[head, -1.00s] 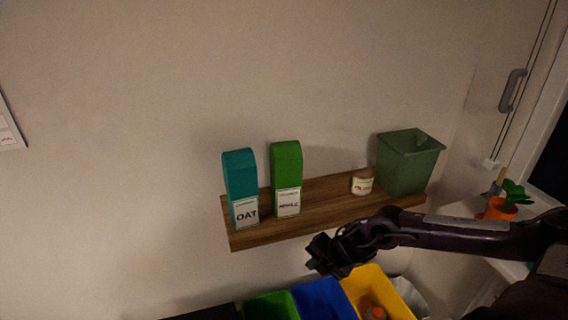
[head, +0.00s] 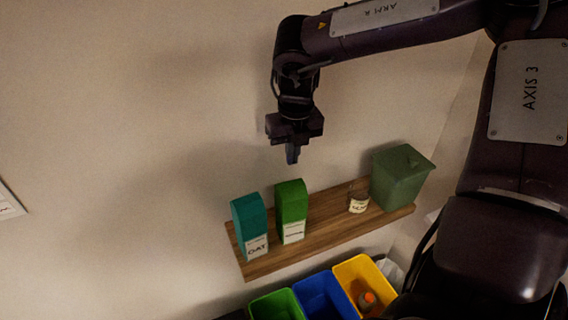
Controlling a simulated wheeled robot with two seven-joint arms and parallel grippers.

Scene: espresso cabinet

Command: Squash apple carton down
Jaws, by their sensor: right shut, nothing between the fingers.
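The apple carton is the green carton (head: 292,208) with a white label, standing upright on the wooden shelf (head: 332,226). A teal carton (head: 249,222) labelled OAT stands upright just left of it. My right gripper (head: 292,158) is above the green carton, pointing down, with its fingers shut and nothing between them. There is a small gap between the fingertips and the carton's top. The carton looks full height and uncrushed. My left gripper is not in view.
On the shelf's right part stand a small labelled jar (head: 358,202) and a green lidded bin (head: 401,176). Below are a green bin (head: 275,304), a blue bin (head: 322,296) and a yellow bin (head: 352,272) with an orange-capped item inside.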

